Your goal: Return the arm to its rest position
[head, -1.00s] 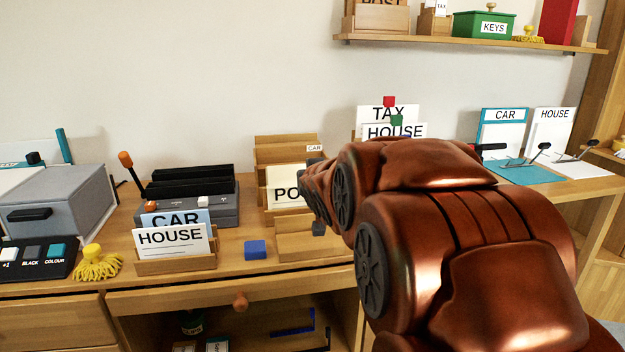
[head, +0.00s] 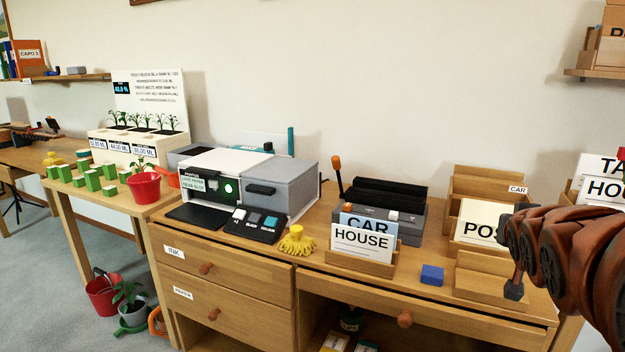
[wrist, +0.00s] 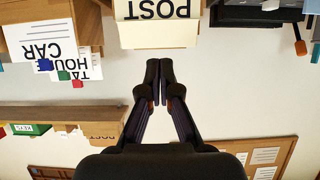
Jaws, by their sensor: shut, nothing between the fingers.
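My copper-coloured arm (head: 575,248) reaches in from the right edge of the head view, in front of the wooden letter sorter (head: 472,182). A dark tip shows low at its near end in the head view, over the lower sorter tray. In the wrist view my gripper (wrist: 160,75) has its two dark fingers together, with nothing between them. The wrist picture is upside down. A POST card (wrist: 158,10) stands beyond the fingertips, and plain wall lies behind the fingers.
The desk holds a blue block (head: 432,275), a HOUSE card in a wooden holder (head: 362,262), a grey and black machine (head: 408,222), a printer (head: 225,180) and a yellow tassel (head: 297,241). A side table (head: 120,205) with a red pot (head: 144,187) stands at left.

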